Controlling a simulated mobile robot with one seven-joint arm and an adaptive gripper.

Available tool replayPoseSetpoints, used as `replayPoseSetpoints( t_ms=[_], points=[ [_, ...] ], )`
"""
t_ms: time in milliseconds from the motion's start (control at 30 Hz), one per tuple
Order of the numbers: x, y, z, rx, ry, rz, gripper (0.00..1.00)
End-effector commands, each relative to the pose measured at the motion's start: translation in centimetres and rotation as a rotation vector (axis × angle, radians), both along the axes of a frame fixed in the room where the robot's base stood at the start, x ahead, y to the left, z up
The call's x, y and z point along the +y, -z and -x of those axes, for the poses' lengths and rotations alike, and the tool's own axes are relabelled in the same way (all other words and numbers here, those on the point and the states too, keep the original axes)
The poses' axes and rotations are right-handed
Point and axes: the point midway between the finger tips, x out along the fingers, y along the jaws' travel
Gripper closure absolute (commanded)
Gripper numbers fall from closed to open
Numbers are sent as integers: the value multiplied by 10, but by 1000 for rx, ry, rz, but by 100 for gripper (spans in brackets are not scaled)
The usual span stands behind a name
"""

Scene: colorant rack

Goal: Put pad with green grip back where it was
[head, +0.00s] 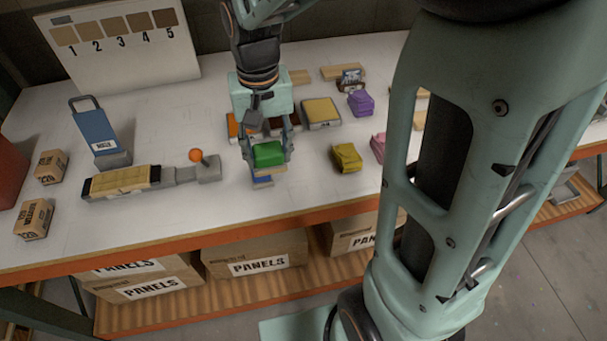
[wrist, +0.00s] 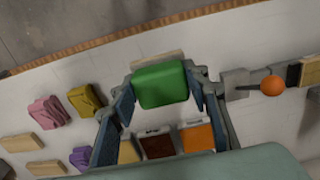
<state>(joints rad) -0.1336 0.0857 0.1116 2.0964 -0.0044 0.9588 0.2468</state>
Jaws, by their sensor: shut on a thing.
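The pad with green grip (head: 268,153) is between the fingers of my gripper (head: 267,152), which is shut on it, above the front middle of the white table. It also shows in the wrist view (wrist: 160,85), its green top between both fingers. A pale wooden edge shows just under the green part in the head view. A blue patch (head: 262,182) shows below that; I cannot tell what it belongs to. Behind the gripper stand shallow trays: one tan (head: 320,111), one brown (wrist: 157,146) and one orange (wrist: 197,137). My gripper partly hides them in the head view.
A yellow pad (head: 346,158), a purple pad (head: 361,103) and a pink pad (head: 378,147) lie to the right, near wooden blocks (head: 343,72). To the left are a device with an orange-knobbed lever (head: 196,156), a blue panel (head: 96,131) and small boxes (head: 34,219).

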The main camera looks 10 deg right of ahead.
Motion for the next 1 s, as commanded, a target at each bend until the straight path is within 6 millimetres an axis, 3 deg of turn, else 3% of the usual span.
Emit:
replayPoseSetpoints(
  t_ms=[100, 233, 600, 800, 1000],
  points=[
    [13, 0, 15, -5, -2, 4, 80],
    [11, -1, 17, 0, 3, 7, 80],
    [-55, 35, -38, 4, 6, 7, 80],
    [-76, 71, -56, 4, 3, 6, 80],
    [-85, 87, -65, -1, 1, 6, 80]
  ],
)
